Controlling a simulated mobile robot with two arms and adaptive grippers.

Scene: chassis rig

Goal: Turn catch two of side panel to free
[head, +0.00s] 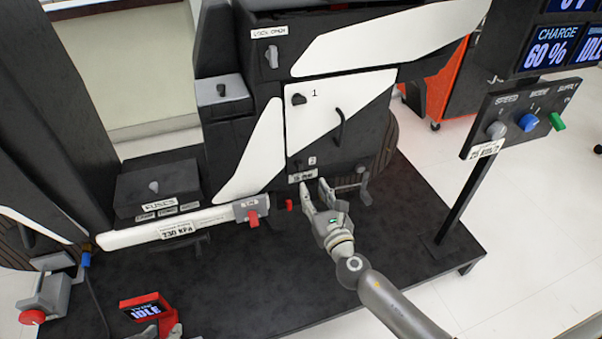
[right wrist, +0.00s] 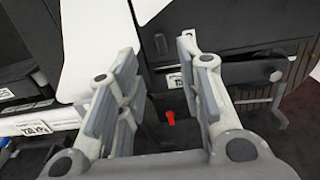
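The side panel (head: 325,112) is a white and dark upright panel with a dark handle (head: 340,127). Catch one (head: 298,99) is a dark knob beside the numeral 1 at its upper left. The numeral 2 (head: 312,160) marks catch two low on the panel, too dark and small in the head view to tell its angle. In the right wrist view a dark knob (right wrist: 161,44), apparently catch two, shows between the fingertips. My right gripper (head: 316,186) is open and empty, in front of the panel's lower edge; it also shows in the right wrist view (right wrist: 158,55).
A red knob (head: 289,204) sits just left of my right gripper, and a grey bracket (head: 364,190) to its right. A white rail with a red-knobbed clamp (head: 252,215) runs left. A control post (head: 520,118) stands right. The dark platform in front is mostly clear.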

